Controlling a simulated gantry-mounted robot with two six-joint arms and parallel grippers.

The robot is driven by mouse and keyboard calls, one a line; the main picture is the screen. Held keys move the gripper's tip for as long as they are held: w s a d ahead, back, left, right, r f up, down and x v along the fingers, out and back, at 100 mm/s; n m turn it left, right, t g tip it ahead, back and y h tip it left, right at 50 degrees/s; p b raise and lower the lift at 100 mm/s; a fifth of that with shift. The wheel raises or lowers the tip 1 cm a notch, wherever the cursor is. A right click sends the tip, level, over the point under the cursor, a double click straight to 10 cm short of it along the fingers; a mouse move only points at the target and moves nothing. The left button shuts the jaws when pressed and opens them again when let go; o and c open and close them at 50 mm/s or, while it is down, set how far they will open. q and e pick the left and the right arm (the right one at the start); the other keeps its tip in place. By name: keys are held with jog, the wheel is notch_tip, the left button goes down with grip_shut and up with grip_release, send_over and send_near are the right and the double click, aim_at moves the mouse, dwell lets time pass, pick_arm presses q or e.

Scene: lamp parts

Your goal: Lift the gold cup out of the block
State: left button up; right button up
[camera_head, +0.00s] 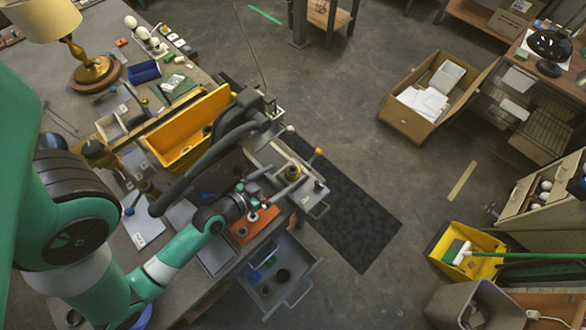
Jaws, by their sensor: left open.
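A small gold cup (292,172) sits in a grey block-like fixture (308,190) at the right edge of the workbench. My left arm reaches in from the left, and its gripper (268,188) is just left of the cup, over the bench edge. The gripper is open, with nothing visible between its fingers. It looks apart from the cup, but its exact gap is too small to tell. My right gripper is not in view.
An orange block (254,224) with small parts lies below the gripper. An open drawer (285,275) juts out below it. A yellow bin (188,128) and a dark curved arm-like part (205,160) are close by. A brass lamp (92,68) stands at the back left.

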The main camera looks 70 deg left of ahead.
aim_at(288, 174)
pick_arm(q)
jog(key=shift+w+a+f, duration=0.2)
jog(key=shift+w+f, duration=0.1)
jog(key=shift+w, duration=0.2)
jog(key=x, duration=0.5)
jog(key=shift+w+d+p, duration=0.1)
jog(key=shift+w+p, duration=0.1)
jog(key=shift+p, duration=0.2)
jog(key=shift+c, duration=0.2)
jog(key=c, duration=1.4)
